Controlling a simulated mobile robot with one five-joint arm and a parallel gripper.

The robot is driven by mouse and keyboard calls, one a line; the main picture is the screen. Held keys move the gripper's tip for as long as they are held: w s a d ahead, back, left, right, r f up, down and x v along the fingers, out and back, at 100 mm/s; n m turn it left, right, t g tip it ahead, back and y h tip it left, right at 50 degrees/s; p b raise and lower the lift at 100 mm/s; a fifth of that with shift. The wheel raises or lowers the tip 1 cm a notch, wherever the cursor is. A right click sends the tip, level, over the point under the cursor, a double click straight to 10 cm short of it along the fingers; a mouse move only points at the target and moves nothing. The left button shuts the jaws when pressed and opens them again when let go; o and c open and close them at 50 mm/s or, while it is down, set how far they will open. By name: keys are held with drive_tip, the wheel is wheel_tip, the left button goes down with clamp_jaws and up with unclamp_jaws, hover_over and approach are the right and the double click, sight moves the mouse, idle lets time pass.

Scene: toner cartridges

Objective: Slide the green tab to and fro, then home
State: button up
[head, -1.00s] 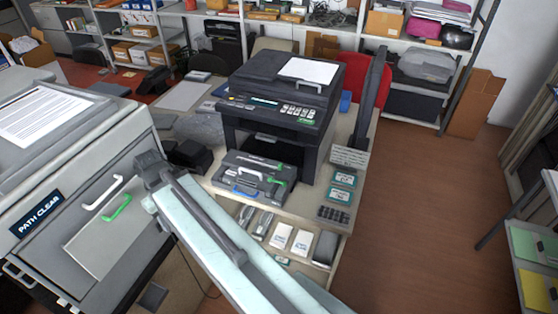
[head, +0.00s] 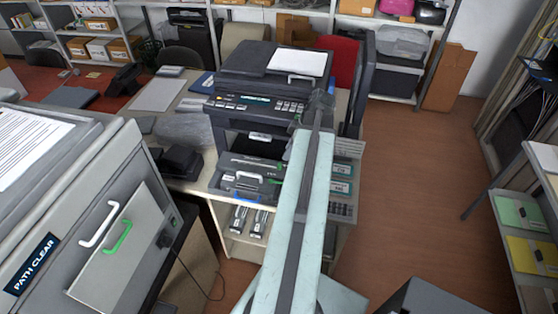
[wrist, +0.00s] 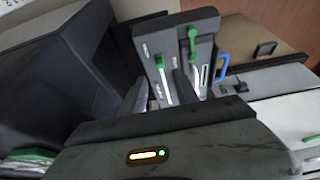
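The green tab (wrist: 192,45) stands out from the dark grey cartridge unit (wrist: 149,39) in the wrist view, beside a narrow slot. In the head view the cartridge unit (head: 228,182) lies in front of the black printer, with a white handle (head: 249,176) and a blue handle (head: 247,198); the tab there is partly hidden by my arm. My gripper (wrist: 160,96) has its two fingers apart with nothing seen between them, pointing towards the unit, short of the tab. In the head view my gripper end (head: 318,104) is before the printer's right side.
The black printer (head: 262,92) stands behind the unit on the table. A large grey machine (head: 85,190) marked PATH CLEAR is at left, with white and green handles. Open floor (head: 420,190) lies to the right.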

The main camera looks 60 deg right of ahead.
sight(280, 163)
drive_tip(key=b+x, duration=0.7)
drive_tip(key=x, duration=0.1)
drive_tip(key=shift+r, duration=0.15)
drive_tip(key=shift+s, duration=0.1)
clamp_jaws()
idle(1.0)
